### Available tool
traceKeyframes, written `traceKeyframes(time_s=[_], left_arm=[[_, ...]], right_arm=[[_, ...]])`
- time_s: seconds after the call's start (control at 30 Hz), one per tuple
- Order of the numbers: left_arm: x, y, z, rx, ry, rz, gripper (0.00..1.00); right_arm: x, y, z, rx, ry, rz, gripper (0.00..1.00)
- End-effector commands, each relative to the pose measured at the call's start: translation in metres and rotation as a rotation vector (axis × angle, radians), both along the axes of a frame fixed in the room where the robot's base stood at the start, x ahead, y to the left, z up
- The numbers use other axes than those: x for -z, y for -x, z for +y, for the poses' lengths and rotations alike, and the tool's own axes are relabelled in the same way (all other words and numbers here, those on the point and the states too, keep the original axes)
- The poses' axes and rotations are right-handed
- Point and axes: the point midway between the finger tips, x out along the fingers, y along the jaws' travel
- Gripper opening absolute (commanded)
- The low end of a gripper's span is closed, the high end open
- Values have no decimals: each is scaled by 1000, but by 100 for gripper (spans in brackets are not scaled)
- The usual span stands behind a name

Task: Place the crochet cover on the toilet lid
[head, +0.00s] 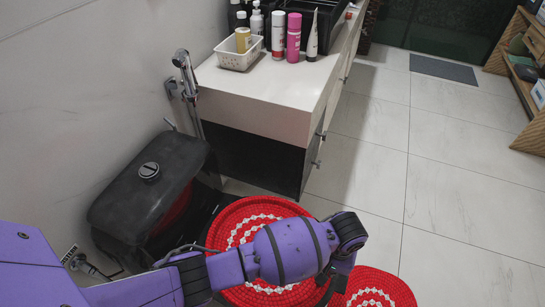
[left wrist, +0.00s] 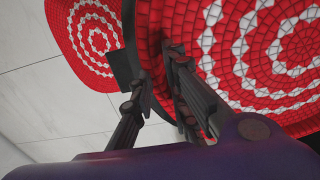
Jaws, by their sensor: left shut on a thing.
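The red and white round crochet cover (head: 228,222) is in front of the black toilet cistern (head: 135,190), over the toilet. My left arm crosses in front of it and hides part of it. I cannot see the lid itself or tell how the cover rests on it. In the left wrist view the cover (left wrist: 262,50) fills the upper right. My left gripper (left wrist: 148,62) is shut on the cover's edge, with one finger on each side of the rim. In the head view its fingers are mostly hidden behind my wrist. My right gripper is not in view.
A matching red round mat (head: 372,292) lies on the tiled floor, also seen in the left wrist view (left wrist: 85,40). A white counter (head: 262,95) with bottles and a white basket (head: 238,56) stands behind. A hand shower (head: 186,75) hangs on the wall.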

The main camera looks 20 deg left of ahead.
Motion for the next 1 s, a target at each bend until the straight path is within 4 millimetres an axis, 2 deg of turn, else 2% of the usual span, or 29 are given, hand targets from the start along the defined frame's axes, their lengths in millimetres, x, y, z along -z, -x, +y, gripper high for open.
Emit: traceKeyframes(time_s=[0.03,0.33,0.37,0.5,0.83,1.0], left_arm=[[2,-6,-2,3,2,-11,0],[3,-6,-2,2,2,-12,0],[3,-6,-2,2,2,-12,15],[3,-6,-2,3,3,-13,33],[1,-7,-2,3,3,-13,33],[-21,-7,-3,3,5,-15,33]], right_arm=[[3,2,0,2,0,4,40],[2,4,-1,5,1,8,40],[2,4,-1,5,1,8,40],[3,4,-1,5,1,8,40],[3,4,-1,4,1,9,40],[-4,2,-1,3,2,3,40]])
